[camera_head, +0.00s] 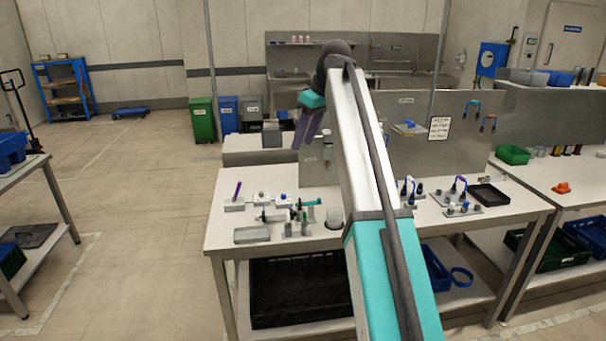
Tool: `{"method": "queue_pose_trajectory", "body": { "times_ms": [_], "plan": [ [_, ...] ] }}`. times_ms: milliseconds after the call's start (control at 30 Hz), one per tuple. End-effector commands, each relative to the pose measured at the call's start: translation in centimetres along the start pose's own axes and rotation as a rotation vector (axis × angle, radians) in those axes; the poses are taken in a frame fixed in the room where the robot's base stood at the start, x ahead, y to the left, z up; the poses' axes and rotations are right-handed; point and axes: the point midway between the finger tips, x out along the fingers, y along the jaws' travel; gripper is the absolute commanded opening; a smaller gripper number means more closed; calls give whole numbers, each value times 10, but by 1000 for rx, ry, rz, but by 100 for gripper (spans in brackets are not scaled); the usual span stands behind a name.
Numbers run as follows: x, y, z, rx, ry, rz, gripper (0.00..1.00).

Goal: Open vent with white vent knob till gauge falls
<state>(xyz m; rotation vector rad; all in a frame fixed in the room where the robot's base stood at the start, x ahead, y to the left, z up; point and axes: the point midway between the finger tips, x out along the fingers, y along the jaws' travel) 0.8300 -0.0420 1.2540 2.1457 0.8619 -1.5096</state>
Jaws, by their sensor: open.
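On the workbench (222,238) stands a cluster of small grey and white fittings. One fitting has a small white top (261,195), which may be the white vent knob; it is too small to be sure. Near it are a fitting with a blue top (284,198), a purple lever (238,188) and a teal rod (309,203). I cannot make out a gauge face or its reading. My gripper (299,146) hangs in the air above and behind the fittings, pointing down, open and apart from them. My arm hides part of the bench's middle.
Right of my arm, the bench holds plates with small handled parts (463,209) and a black tray (489,195). A grey panel (385,150) with a notice (439,128) stands behind. A grey tray (252,235) lies at the front left.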

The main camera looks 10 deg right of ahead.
Motion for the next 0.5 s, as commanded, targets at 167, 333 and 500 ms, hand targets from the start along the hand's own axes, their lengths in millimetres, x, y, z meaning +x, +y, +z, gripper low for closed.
{"method": "queue_pose_trajectory", "body": {
  "times_ms": [167, 333, 500],
  "plan": [
    [-52, -5, -14, -45, 25, 15, 42],
    [-67, -8, -16, -62, 32, 20, 42],
    [-67, -8, -16, -62, 32, 20, 42]
  ]
}}
